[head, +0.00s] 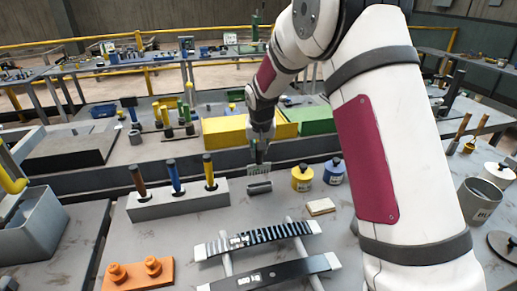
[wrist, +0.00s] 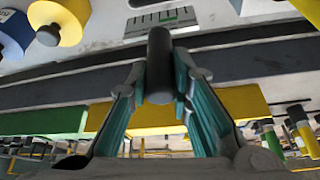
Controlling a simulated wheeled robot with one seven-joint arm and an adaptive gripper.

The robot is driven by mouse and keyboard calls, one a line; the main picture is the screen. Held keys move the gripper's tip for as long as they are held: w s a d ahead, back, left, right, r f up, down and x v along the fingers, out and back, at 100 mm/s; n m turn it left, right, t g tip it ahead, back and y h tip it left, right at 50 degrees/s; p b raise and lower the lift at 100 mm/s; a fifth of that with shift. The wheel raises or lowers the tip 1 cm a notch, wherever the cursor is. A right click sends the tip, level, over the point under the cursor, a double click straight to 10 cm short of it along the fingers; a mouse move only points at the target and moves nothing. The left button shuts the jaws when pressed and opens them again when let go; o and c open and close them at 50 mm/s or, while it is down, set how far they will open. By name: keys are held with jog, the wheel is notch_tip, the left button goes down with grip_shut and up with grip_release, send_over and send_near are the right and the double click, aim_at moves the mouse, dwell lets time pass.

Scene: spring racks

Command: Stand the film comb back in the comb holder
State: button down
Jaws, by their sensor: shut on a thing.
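The film comb (head: 259,169) is a pale grey-green toothed plate hanging teeth down below my gripper (head: 261,149) in the head view. My gripper is shut on its dark upper handle. In the wrist view, the black round handle (wrist: 160,65) sits between the teal fingers of my gripper (wrist: 172,85). The comb holder (head: 259,188), a small dark grey block, lies on the bench directly below the comb in the head view. The comb's lower edge looks just above or at the holder; I cannot tell whether they touch.
A grey rack (head: 178,203) with several coloured-handled tools stands left. A yellow jar (head: 302,178) and a blue-labelled jar (head: 334,171) stand right. A small tan block (head: 320,207) and a striped strip (head: 262,237) lie in front. Yellow and green bins (head: 225,134) stand behind.

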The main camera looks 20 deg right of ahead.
aim_at(260, 165)
jog(key=shift+d+f+b, duration=0.1)
jog(key=shift+f+b, duration=0.5)
jog(key=shift+f, duration=1.6)
jog(key=shift+f+b, duration=0.7)
jog(key=shift+f, duration=1.3)
jog(key=c, duration=1.4)
grip_release()
jog(key=shift+o, duration=0.4)
jog(key=o, duration=0.4)
jog(key=shift+o, duration=0.2)
jog(key=shift+r+p, duration=0.8)
jog(key=shift+r, duration=2.7)
